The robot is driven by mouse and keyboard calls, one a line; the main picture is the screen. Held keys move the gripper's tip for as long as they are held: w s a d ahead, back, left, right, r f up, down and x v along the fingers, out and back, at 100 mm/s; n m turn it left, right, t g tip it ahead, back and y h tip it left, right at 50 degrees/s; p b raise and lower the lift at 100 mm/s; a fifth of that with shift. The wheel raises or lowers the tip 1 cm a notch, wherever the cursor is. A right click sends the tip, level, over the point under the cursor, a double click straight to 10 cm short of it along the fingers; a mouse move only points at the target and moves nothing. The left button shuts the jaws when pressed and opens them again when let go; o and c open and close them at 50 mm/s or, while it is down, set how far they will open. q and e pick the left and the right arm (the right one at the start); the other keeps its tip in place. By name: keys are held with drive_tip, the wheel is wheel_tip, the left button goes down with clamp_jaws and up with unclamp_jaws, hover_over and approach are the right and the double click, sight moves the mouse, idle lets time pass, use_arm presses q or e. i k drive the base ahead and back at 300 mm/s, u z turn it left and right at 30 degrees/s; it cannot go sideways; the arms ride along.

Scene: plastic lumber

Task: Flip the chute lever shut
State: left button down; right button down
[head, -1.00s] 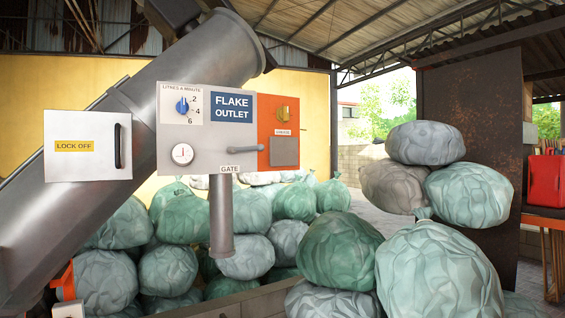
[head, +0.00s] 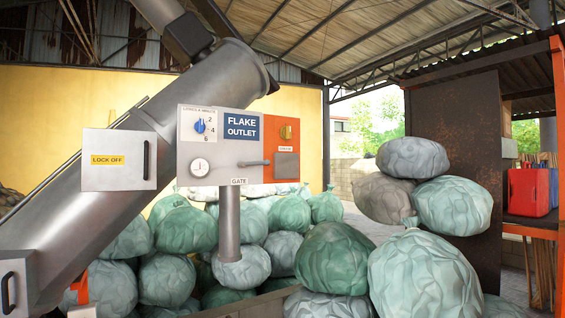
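The chute lever (head: 254,163) is a grey handle on the flake outlet panel (head: 224,164), above the GATE label (head: 239,181). It lies about level, pointing right from its pivot. The outlet pipe (head: 229,227) hangs straight down below the panel, and its lower end is in front of the bags. Neither of my grippers shows in the head view.
A LOCK OFF box (head: 118,160) with a black handle hangs left of the panel, in front of the big grey chute (head: 90,190). Stacked bags (head: 335,258) fill the area below and right.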

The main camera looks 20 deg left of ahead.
sight(266, 161)
drive_tip(key=z, duration=0.2)
drive_tip(key=i, duration=0.95)
drive_tip(key=u, duration=0.2)
